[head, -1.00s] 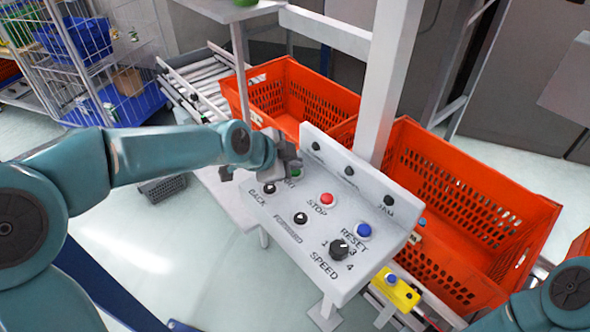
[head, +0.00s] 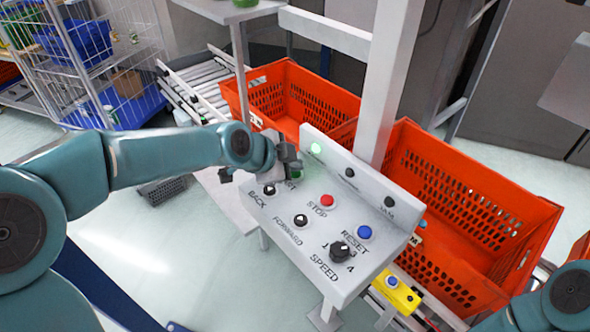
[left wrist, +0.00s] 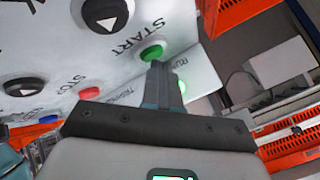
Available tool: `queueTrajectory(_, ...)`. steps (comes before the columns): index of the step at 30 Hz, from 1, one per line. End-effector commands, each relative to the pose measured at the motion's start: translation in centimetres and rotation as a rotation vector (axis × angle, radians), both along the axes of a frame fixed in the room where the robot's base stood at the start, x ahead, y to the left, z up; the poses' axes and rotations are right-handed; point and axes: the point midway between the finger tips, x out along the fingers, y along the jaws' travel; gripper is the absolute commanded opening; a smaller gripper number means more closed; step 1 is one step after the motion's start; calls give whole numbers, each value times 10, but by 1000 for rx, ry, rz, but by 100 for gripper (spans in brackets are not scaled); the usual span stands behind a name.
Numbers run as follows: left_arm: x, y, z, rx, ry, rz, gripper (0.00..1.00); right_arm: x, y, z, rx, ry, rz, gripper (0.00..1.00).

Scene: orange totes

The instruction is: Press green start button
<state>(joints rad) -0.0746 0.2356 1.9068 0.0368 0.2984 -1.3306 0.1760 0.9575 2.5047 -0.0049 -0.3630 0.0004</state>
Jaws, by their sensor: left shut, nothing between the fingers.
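The green start button (left wrist: 152,51) shows beside the word START on the grey control panel (left wrist: 50,45) in the left wrist view. In the head view the button (head: 297,174) is partly hidden by my left gripper (head: 290,165). The left gripper is shut and empty. In the left wrist view its fingertips (left wrist: 158,68) overlap the button's near edge; I cannot tell whether they press on it. A green lamp (head: 316,148) glows on the panel's raised back. My right gripper is out of view.
The panel also carries a red stop button (head: 327,200), a blue reset button (head: 364,232), black arrow buttons and a speed knob (head: 340,251). Orange totes (head: 468,205) stand behind it, with a grey post (head: 390,85) between. Open floor lies at the left front.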

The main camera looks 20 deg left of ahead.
Motion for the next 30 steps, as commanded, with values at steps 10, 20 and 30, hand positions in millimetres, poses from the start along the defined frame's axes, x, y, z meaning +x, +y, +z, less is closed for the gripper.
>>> queueTrajectory(10, 0, 0, 14, -1, -1, 1, 0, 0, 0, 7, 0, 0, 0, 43)
queueTrajectory(20, 0, 0, 21, -1, -1, 1, 0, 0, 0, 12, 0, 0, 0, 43)
queueTrajectory(30, 0, 0, 55, 0, -2, 1, 0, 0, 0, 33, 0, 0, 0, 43)
